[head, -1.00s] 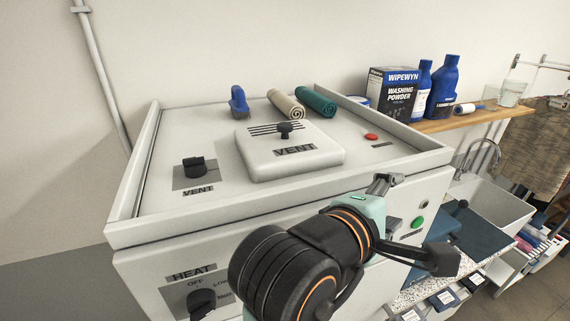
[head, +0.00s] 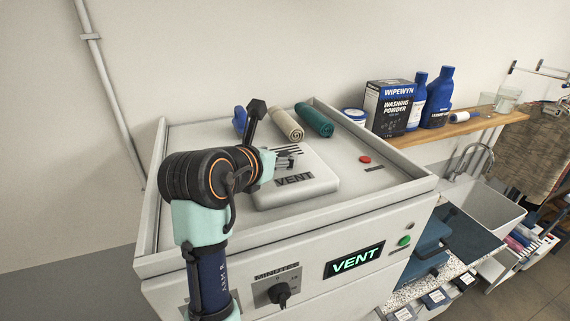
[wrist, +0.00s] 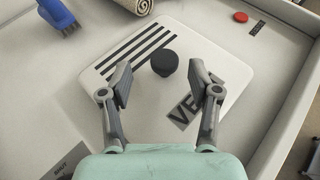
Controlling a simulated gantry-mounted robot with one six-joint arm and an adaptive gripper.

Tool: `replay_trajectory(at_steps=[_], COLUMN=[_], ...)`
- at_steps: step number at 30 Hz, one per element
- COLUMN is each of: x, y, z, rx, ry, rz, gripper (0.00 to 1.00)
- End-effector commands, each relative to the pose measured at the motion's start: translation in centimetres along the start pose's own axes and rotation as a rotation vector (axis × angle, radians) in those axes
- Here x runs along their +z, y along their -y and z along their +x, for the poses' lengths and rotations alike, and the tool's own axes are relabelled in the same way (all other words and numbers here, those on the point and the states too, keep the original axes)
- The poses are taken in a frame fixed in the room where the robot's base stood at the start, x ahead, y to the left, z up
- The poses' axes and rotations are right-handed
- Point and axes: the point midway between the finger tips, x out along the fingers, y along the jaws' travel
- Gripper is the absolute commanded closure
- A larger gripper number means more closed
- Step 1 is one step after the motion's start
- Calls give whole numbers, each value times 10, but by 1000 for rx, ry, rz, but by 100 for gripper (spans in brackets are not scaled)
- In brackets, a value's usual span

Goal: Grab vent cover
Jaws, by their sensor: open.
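The vent cover (head: 318,186) is a pale rounded square plate labelled VENT, lying on top of the white machine. In the wrist view the vent cover (wrist: 150,110) shows dark slots and a round black knob (wrist: 165,63) near its middle. My gripper (wrist: 163,80) is open above the cover, its two fingers on either side of the knob's line and apart from it. The knob lies between and slightly beyond the fingertips in the picture.
Behind the cover lie a blue brush (head: 240,119), a beige roll (head: 286,125) and a teal roll (head: 315,120). A red button (head: 365,159) is to the right. A raised rim (head: 290,219) surrounds the machine top. A shelf with bottles (head: 437,98) stands at the right.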

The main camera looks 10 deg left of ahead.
Motion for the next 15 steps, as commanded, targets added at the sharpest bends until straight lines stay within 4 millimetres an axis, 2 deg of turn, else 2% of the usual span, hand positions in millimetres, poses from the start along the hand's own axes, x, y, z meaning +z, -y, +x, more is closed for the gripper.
replay_trajectory(at_steps=[6, 14, 15], x=[3, 1, 1], y=[5, 5, 5], z=[35, 42, 42], rx=[-3, -1, -1], ry=[-3, 0, 0], rz=[-1, 2, 2], gripper=[38, 38, 43])
